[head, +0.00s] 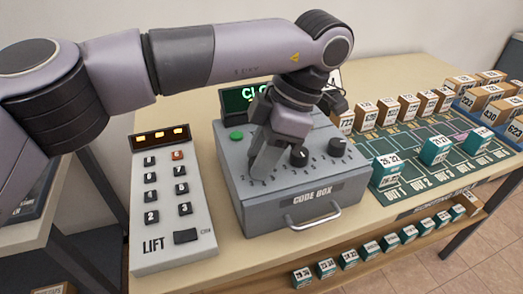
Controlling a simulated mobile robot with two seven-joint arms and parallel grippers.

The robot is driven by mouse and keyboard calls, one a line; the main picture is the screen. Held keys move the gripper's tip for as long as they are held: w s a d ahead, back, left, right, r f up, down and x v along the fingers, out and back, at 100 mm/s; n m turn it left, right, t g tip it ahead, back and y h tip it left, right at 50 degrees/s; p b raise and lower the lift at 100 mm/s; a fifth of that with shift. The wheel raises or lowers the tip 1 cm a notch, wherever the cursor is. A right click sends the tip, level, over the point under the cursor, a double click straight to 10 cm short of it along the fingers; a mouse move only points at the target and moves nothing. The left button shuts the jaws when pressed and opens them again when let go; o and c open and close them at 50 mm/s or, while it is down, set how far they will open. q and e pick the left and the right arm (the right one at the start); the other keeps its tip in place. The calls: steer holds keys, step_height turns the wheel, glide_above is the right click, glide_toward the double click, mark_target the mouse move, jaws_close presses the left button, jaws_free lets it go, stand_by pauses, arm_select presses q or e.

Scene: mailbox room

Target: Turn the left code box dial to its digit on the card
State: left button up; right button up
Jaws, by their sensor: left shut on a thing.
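The grey code box (262,217) stands on the table in the middle of the view, with a handle on its front drawer. My left gripper (259,172) reaches down onto the left part of its sloped top and is shut on the left dial, which the fingers hide. The black middle dial (299,156) and right dial (338,147) show to the right of the fingers. The green-lit display (238,99) is partly covered by my arm; only the start of its word shows. I cannot make out the card or its digits. My right gripper is not in view.
A lift keypad (168,215) with lit orange marks stands left of the box. A green sorting mat (415,165) with teal and brown numbered boxes lies to the right. More small boxes (350,259) line a lower shelf. A green button (236,135) sits on the code box.

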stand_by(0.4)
arm_select(q)
steer(key=o, duration=1)
steer(key=shift+p+v, duration=0.55)
steer(key=shift+v, duration=3.05)
